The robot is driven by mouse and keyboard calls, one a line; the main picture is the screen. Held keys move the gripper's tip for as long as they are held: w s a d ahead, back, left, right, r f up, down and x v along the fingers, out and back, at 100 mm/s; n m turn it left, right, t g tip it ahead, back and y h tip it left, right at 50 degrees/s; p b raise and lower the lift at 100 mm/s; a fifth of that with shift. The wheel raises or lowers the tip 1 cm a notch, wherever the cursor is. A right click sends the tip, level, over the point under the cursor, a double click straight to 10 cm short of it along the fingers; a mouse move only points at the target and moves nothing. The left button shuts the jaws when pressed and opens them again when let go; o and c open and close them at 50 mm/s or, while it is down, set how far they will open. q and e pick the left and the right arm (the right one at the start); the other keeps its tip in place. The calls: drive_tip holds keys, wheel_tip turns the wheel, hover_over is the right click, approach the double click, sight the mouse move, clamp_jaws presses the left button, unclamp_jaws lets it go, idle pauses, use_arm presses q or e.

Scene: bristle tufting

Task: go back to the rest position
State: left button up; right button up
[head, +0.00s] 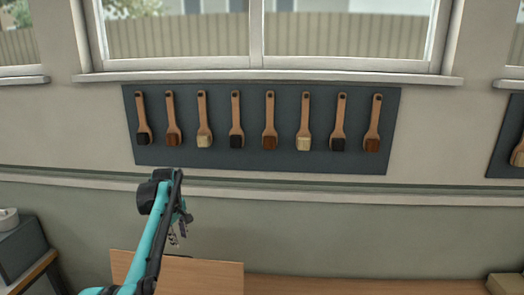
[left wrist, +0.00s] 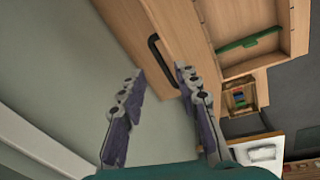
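My left arm rises from the bottom of the head view, and my left gripper (head: 177,236) hangs from its wrist in front of the plain wall. It is above a wooden panel (head: 205,275). In the left wrist view the two fingers of my left gripper (left wrist: 158,72) stand apart with nothing between them. Past the fingertips a dark handle (left wrist: 160,60) shows on a wooden surface. My right gripper is in neither view.
A dark board (head: 260,160) with several hanging brushes is on the wall under the window. A wooden tray (left wrist: 290,30) holds a green object (left wrist: 248,40). A dark box (head: 20,250) stands at the left, and a cardboard-coloured box (head: 505,284) at the lower right.

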use_arm(q)
drive_tip(key=s+d+f+m+t+b, duration=0.1)
drive_tip(key=s+d+m+b, duration=0.3)
drive_tip(key=s, duration=0.6)
drive_tip(key=s+d+m+t+b, duration=0.2)
drive_tip(key=s+d+m+b, duration=0.15)
drive_tip(key=s, duration=0.55)
drive_tip(key=s+d+f+m+t+b, duration=0.1)
drive_tip(key=s+d+f+m+b, duration=0.1)
drive_tip(key=s+f, duration=0.6)
drive_tip(key=s+d+f+m+t+b, duration=0.1)
drive_tip(key=s+d+f+m+b, duration=0.1)
drive_tip(key=s+f, duration=0.7)
drive_tip(key=shift+s+d+m+b, duration=0.2)
drive_tip(key=shift+s+m+b, duration=0.5)
drive_tip(key=shift+s+m, duration=0.5)
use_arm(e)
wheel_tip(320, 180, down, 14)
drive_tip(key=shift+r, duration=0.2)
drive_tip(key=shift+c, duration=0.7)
use_arm(q)
drive_tip(key=shift+s, duration=0.1)
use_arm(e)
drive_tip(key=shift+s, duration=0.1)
